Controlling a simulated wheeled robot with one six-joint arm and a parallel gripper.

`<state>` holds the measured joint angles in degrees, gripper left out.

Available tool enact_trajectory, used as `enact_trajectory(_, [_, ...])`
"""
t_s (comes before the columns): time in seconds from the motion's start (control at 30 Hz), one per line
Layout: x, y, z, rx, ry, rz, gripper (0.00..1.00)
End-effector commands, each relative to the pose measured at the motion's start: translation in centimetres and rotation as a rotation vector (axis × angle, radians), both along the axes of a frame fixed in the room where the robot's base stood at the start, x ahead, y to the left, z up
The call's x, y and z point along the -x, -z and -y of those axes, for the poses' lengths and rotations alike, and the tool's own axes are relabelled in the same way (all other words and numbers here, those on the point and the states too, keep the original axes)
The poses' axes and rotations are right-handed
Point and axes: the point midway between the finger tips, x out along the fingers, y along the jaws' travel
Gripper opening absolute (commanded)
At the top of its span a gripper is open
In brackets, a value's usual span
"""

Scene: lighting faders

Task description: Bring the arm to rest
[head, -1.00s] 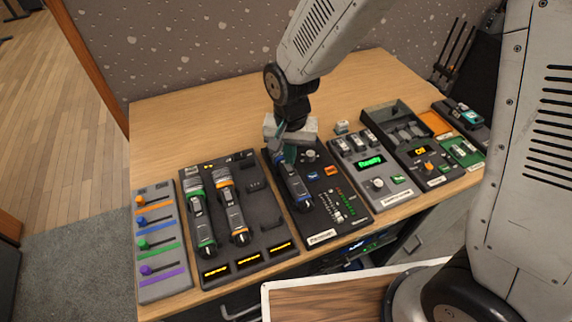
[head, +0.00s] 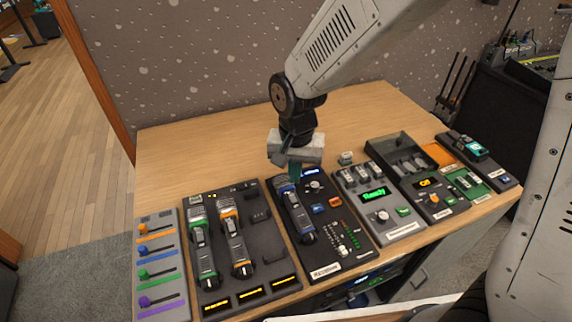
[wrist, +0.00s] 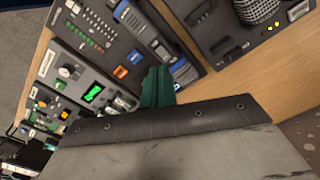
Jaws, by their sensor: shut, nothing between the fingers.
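My gripper (head: 294,172) hangs from my arm above the back of the blue-marked radio panel, its fingers together with nothing between them. In the wrist view the green gripper fingers (wrist: 158,88) show side by side, pointing over the panel. A blue-and-grey handset (head: 297,212) lies in the blue-marked panel (head: 333,262), below and in front of the fingers. The handset also shows in the wrist view (wrist: 140,28). Whether the fingertips touch anything is hard to tell, but they look raised clear of the handset.
The fader panel (head: 170,255) is at far left, beside a panel with a green handset (head: 202,245) and an orange handset (head: 236,240). A grey panel with a green "Ready" display (head: 374,193) stands to the right. The wooden tabletop (head: 215,145) is bare behind the panels.

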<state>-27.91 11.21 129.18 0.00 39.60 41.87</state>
Motion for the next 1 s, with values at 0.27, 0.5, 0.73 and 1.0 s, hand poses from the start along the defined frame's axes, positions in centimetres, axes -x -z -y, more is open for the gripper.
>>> enact_trajectory(0.27, [0.5, 0.0, 0.3, 0.012, -0.066, -0.026, 0.0])
enact_trajectory(0.5, [5.6, -3.1, 4.6, 0.046, -0.293, -0.149, 0.0])
enact_trajectory(0.73, [9.7, -8.6, 10.2, 0.025, -0.384, -0.153, 0.0])
enact_trajectory(1.0, [15.7, -13.9, 16.2, 0.001, -0.393, -0.076, 0.0])
